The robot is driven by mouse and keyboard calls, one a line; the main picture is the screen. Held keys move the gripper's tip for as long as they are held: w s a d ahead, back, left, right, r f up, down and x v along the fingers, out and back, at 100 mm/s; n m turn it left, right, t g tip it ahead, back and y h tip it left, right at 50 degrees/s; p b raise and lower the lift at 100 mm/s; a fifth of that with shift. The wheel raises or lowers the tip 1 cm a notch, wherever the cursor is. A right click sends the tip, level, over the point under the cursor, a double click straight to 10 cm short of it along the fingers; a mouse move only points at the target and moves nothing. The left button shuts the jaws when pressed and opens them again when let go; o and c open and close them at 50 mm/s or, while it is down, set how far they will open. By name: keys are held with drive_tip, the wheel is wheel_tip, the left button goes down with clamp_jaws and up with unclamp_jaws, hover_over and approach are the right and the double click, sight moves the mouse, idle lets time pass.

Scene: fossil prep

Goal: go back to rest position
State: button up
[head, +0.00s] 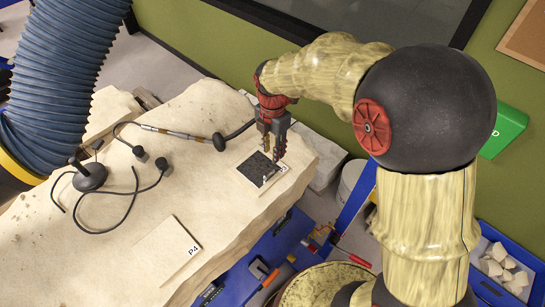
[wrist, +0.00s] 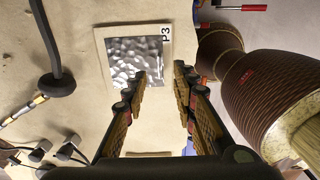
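My gripper (head: 272,148) hangs over the pale stone slab (head: 120,240), near its right edge. The wrist view shows its two fingers (wrist: 160,76) apart with nothing between them. Just beyond the fingertips in that view lies the P3 plate (wrist: 104,70), a pale square with a dark grey, bumpy patch (wrist: 134,62) on it. In the head view the P3 plate (head: 269,184) is partly behind the fingers. I cannot tell exactly how high the fingertips are above it.
A plain P4 plate (head: 170,252) lies nearer on the slab. A black-based tool with cables (head: 92,178) and a thin rod (head: 180,134) lie left. A ribbed blue hose (head: 65,65) rises at far left. Blue trays with tools (head: 265,250) and stones (head: 505,268) stand below and right.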

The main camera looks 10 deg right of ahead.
drive_tip(key=shift+r, duration=0.45)
drive_tip(key=s+d+r+m+t+b, duration=0.2)
drive_tip(key=s+m+b, duration=0.3)
drive_tip(key=s+m, duration=0.6)
drive_tip(key=s+d+r+m+t+b, duration=0.2)
drive_tip(key=s+m+b, duration=0.4)
drive_tip(key=s+m, duration=0.5)
drive_tip(key=d+m+t, duration=0.1)
drive_tip(key=d+m, duration=0.1)
drive_tip(key=shift+d+r+m+t, duration=0.3)
drive_tip(key=shift+d+r+m, duration=0.1)
